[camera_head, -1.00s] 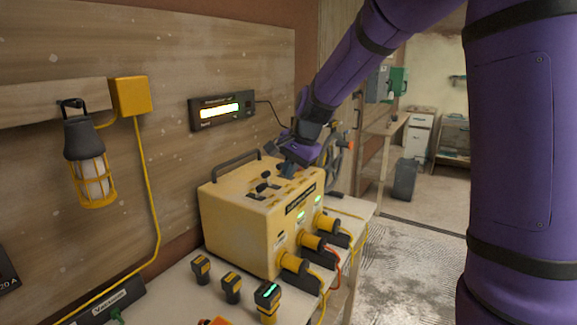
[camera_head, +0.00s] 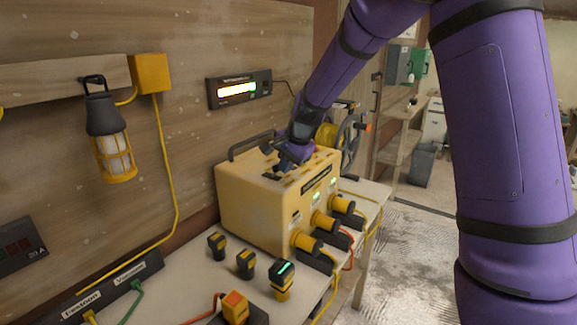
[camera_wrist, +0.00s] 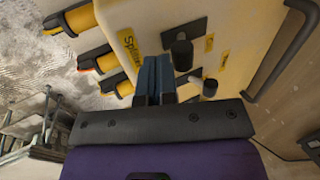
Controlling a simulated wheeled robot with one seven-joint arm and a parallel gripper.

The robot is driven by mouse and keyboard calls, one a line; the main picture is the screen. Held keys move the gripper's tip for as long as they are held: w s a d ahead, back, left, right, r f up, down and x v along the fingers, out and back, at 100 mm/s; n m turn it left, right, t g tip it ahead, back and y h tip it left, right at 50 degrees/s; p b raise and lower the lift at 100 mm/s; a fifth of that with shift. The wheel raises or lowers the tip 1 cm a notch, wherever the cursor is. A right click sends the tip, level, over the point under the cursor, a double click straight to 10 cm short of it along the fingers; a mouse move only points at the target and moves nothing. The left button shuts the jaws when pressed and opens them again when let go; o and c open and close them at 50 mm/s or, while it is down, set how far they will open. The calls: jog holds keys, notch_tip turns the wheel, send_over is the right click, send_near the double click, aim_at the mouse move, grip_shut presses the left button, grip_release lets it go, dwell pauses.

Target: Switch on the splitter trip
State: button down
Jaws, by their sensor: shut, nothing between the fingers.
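The yellow splitter box (camera_head: 240,208) stands on the bench and has black levers on its top. In the wrist view its top face (camera_wrist: 160,20) fills the upper middle, with one black lever (camera_wrist: 181,52) on a dark plate and another (camera_wrist: 210,87) lower right. My gripper (camera_head: 281,165) is over the box top in the head view and hides most of the levers there. In the wrist view my gripper (camera_wrist: 154,82) is shut and empty, its fingertips just left of the levers. I cannot tell whether they touch one, or which way the levers are set.
Yellow plugs (camera_head: 325,221) with cables stick out of the box's front. A carry handle (camera_head: 251,145) rises along its back edge. Small yellow-black units (camera_head: 245,264) stand on the bench before it. A lit meter (camera_head: 240,89) and a caged lamp (camera_head: 110,140) are on the wall.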

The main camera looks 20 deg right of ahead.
aim_at(272, 177)
jog(key=shift+w+a+r+g, duration=0.1)
jog(key=shift+w+r+g, duration=0.05)
jog(key=shift+g, duration=0.15)
jog(key=shift+w+a+r+g+h, duration=0.2)
jog(key=shift+g+h, duration=0.2)
jog(key=shift+h, duration=0.1)
jog(key=shift+w+a+r+g+h, duration=0.3)
jog(key=shift+w+a+g+h, duration=0.25)
jog(key=shift+g, duration=0.25)
jog(key=g, duration=0.1)
jog(key=w+a+g+h, duration=0.1)
jog(key=w+g+h, duration=0.1)
jog(key=shift+w+a+r+h, duration=0.2)
jog(key=shift+w+r+h, duration=0.05)
jog(key=shift+r, duration=0.05)
jog(key=shift+w+a, duration=0.1)
jog(key=shift+w, duration=0.1)
jog(key=shift+r, duration=0.2)
jog(key=shift+r, duration=0.65)
